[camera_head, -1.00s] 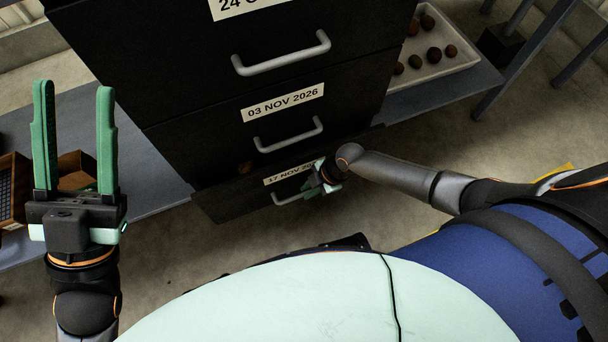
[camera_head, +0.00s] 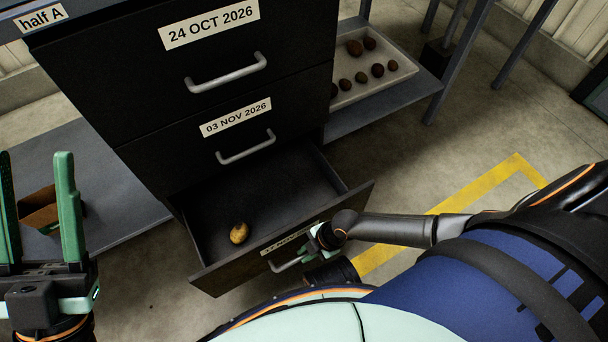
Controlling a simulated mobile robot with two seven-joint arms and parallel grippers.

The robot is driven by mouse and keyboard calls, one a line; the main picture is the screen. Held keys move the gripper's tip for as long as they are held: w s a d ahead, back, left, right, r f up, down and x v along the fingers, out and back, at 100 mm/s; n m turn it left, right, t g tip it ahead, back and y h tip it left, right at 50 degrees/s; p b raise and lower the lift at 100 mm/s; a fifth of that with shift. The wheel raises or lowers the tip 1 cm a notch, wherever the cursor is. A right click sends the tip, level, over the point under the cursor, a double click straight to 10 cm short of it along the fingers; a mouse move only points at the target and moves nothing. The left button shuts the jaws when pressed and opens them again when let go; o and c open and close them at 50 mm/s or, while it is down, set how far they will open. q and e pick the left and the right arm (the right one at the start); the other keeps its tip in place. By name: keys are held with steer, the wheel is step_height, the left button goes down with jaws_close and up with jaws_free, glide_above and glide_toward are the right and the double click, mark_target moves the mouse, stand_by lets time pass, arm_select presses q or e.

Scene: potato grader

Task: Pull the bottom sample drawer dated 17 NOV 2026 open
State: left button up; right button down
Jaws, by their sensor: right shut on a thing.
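The bottom drawer (camera_head: 215,278) of the dark cabinet stands pulled well out, with its inside showing. Its label (camera_head: 291,240) is partly hidden and hard to read now. A yellowish potato (camera_head: 238,233) lies inside near the front panel. My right gripper (camera_head: 300,261) is shut on the drawer's handle (camera_head: 284,266), its fingers partly hidden by its own wrist. My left gripper (camera_head: 36,210) is open and empty at the left edge, fingers pointing up, apart from the cabinet.
Above are the shut 03 NOV 2026 drawer (camera_head: 180,150) and 24 OCT 2026 drawer (camera_head: 120,80). A tray of potatoes (camera_head: 398,76) stands on a shelf at right. A brown box (camera_head: 38,212) is behind my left gripper. Yellow tape (camera_head: 480,187) marks open floor.

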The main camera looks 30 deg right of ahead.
arm_select(q)
steer(key=shift+s+r, duration=0.15)
steer(key=shift+s, duration=0.15)
arm_select(e)
steer(key=shift+s+d, duration=0.1)
steer(key=shift+s, duration=0.5)
steer(key=c, duration=0.8)
jaws_free()
steer(key=shift+c, duration=0.2)
arm_select(q)
step_height(320, 180, up, 6)
steer(key=m+p, duration=0.1)
steer(key=p, duration=0.5)
steer(key=shift+a, duration=0.3)
arm_select(e)
steer(key=v, duration=1.2)
steer(key=shift+r, duration=0.25)
arm_select(q)
steer(key=shift+s+r, duration=0.1)
steer(key=shift+r, duration=0.1)
